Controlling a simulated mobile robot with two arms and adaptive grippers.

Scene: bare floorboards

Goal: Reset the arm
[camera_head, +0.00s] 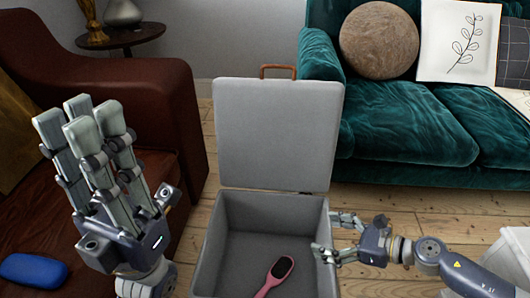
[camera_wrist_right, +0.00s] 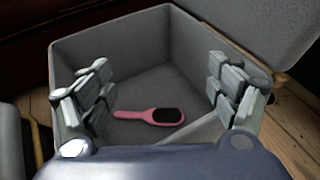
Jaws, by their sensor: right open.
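My left gripper (camera_head: 78,118) is raised at the left of the head view with its fingers pointing up. No object shows in it, but this angle does not show whether it is open. My right gripper (camera_head: 327,234) is open and empty at the right wall of the grey open case (camera_head: 216,245). In the right wrist view its fingers (camera_wrist_right: 160,85) stand wide apart, with the case (camera_wrist_right: 75,55) beyond them. A pink brush (camera_head: 275,278) with a dark oval face lies on the case floor. It also shows between the fingers in the right wrist view (camera_wrist_right: 150,116).
The case lid (camera_head: 275,130) stands upright at the back with a brown handle. A brown leather armchair (camera_head: 150,90) is at the left, with a blue object (camera_head: 33,270) on its seat. A green sofa (camera_head: 410,125) stands behind at the right. Bare floorboards (camera_head: 385,200) lie between.

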